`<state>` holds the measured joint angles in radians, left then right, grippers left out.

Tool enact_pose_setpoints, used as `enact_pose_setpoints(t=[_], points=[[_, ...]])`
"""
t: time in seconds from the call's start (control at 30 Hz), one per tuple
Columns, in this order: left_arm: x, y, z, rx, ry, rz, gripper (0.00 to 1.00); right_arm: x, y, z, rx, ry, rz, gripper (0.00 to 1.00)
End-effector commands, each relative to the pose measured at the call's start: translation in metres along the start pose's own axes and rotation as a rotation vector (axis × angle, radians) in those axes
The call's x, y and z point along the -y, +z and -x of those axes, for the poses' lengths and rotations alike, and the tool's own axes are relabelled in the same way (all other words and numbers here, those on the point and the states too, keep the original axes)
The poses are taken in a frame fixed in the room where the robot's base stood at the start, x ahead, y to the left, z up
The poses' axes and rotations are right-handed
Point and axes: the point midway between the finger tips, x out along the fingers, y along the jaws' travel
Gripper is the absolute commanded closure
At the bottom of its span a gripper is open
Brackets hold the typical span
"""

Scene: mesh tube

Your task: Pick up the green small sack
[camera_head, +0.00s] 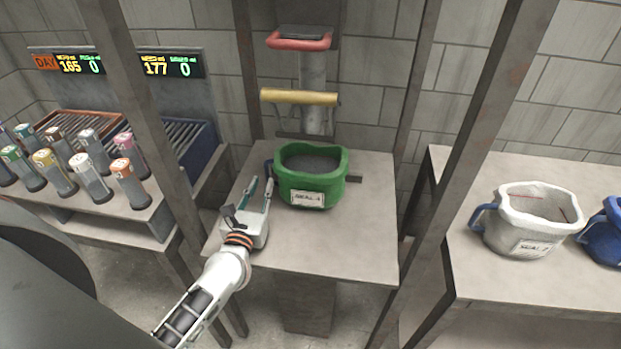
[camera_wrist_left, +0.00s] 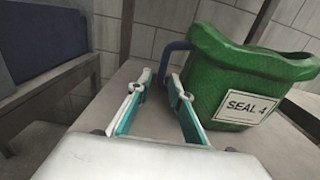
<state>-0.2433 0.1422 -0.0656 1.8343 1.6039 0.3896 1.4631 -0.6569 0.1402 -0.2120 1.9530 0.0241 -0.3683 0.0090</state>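The green small sack (camera_head: 310,180) stands upright on the middle table, with an open top and a white label. In the left wrist view the sack (camera_wrist_left: 235,75) fills the upper right, and its label reads SEAL 4. A dark blue handle (camera_wrist_left: 175,46) sticks out on its left side. My left gripper (camera_head: 258,186) is just left of the sack, over the table. In the left wrist view the gripper (camera_wrist_left: 160,85) has its two fingers apart with nothing between them; the handle lies just beyond the fingertips. My right gripper is not in view.
The middle table (camera_head: 340,250) has free room in front of the sack. Grey metal posts (camera_head: 470,130) flank it. A white sack (camera_head: 525,225) and a blue sack (camera_head: 607,232) stand on the right table. Several capped tubes (camera_head: 90,175) stand on the left. A yellow bar (camera_head: 300,97) is behind the sack.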

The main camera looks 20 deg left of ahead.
Motion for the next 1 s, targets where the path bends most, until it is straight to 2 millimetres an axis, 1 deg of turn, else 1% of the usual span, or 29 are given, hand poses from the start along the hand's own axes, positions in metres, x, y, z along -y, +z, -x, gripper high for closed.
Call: enact_pose_setpoints(t=[0.2, 0.37, 0.63, 0.67, 0.7, 0.73, 1.0], points=[[0.004, -0.001, -0.031, 0.001, 0.000, -0.001, 0.80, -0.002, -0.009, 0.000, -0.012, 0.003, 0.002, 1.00], [0.004, -0.002, -0.046, 0.000, -0.002, -0.001, 0.80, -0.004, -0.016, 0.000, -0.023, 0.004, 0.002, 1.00], [0.003, -0.002, -0.049, 0.000, -0.001, -0.001, 0.80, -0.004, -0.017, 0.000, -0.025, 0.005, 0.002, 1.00], [0.003, -0.002, -0.049, 0.000, -0.002, -0.001, 0.88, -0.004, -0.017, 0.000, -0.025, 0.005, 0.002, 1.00], [0.003, -0.002, -0.049, 0.000, -0.001, -0.001, 0.98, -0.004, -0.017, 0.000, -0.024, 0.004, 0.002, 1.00], [0.003, -0.002, -0.048, 0.000, -0.001, -0.001, 1.00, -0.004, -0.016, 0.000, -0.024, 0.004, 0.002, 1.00], [0.004, 0.001, -0.049, 0.004, -0.001, 0.003, 1.00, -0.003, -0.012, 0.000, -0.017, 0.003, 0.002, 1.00]])
